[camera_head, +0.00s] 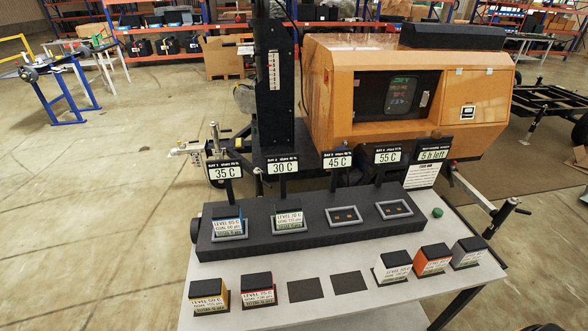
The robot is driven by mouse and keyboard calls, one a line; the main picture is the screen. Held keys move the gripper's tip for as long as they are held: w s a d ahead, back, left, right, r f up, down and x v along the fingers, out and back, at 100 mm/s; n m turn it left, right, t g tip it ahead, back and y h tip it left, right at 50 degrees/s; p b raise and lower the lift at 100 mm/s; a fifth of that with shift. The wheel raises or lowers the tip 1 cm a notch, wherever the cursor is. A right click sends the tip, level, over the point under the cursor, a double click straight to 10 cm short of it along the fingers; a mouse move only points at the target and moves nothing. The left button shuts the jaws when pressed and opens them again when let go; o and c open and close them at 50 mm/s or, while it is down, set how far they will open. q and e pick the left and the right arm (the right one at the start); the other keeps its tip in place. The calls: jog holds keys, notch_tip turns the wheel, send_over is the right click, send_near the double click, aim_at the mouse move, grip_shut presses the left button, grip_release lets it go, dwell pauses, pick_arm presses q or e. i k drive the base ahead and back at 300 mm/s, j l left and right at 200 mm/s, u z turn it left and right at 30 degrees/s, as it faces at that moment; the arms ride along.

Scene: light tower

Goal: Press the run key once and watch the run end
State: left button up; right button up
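A small green round knob (437,212), which looks like the run key, sits on the white table (345,263) just right of the black rack (310,238). Nothing touches it. A sign (433,155) above reads "5 h left", over a white text card (422,175). The rack has four bays under signs reading 35 C, 30 C, 45 C and 55 C. The two left bays hold labelled blocks (229,225) (289,218). The two right bays, one grey-framed (344,216) and the other likewise (394,209), are empty. Neither gripper shows.
Along the table front stand two blocks (208,296) (258,290) at left, two empty dark pads (305,290) (348,282), and three blocks (433,260) at right. Behind is an orange generator (335,90) with a dark mast (272,85). A dark shape at bottom right is unclear.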

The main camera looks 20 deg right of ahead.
aim_at(437, 212)
jog(key=z, duration=1.05)
